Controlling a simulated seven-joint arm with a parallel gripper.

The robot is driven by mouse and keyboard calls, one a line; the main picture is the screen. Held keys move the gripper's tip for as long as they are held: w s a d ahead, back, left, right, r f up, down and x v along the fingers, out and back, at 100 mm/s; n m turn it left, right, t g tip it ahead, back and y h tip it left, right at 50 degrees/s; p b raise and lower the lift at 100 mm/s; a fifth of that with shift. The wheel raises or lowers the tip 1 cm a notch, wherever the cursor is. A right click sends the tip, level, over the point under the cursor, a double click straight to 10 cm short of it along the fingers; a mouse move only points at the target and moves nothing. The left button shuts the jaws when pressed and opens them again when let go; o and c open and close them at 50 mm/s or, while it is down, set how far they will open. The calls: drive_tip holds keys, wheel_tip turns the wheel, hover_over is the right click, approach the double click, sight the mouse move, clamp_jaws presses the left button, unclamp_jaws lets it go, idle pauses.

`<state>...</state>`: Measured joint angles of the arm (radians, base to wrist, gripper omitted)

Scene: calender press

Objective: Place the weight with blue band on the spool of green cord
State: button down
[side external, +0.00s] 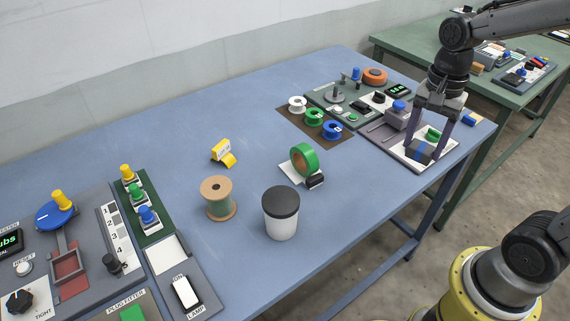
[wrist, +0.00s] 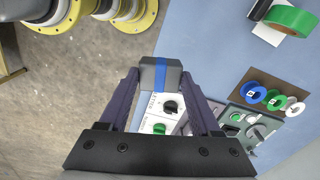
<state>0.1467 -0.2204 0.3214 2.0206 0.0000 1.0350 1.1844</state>
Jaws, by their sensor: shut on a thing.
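The weight with the blue band (side external: 420,151) is a dark grey block at the right end of the blue table. My gripper (side external: 424,153) points down, with its two dark fingers shut on the weight's sides. The wrist view shows the weight (wrist: 161,74) between the fingertips (wrist: 160,76), its blue band facing the camera. It is over or on a white-faced control panel (side external: 404,158); I cannot tell whether it touches. The spool of green cord (side external: 217,199) is wooden with pale flanges and stands upright left of the table's middle, well away from my gripper. Its top looks bare.
A white cup with black lid (side external: 281,218) stands right of the spool. A green tape roll (side external: 304,160) and a yellow item (side external: 222,152) are nearby. Small reels (side external: 314,117) sit on a brown mat. Control panels fill the left end (side external: 62,250).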

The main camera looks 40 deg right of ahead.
drive_tip(key=w+a+r+n, duration=0.6)
drive_tip(key=w+a+r, duration=0.2)
drive_tip(key=w+a, duration=0.25)
drive_tip(key=w+a+r+n, duration=0.2)
drive_tip(key=a+n, duration=0.1)
drive_tip(key=a, duration=0.8)
drive_tip(key=n, duration=0.2)
hover_over(216, 187)
wheel_tip(216, 187, down, 11)
drive_tip(key=shift+s+d+f, duration=0.1)
drive_tip(key=shift+s+d, duration=0.05)
drive_tip(key=shift+w+f, duration=0.2)
drive_tip(key=shift+f, duration=1.65)
drive_tip(key=shift+f, duration=0.1)
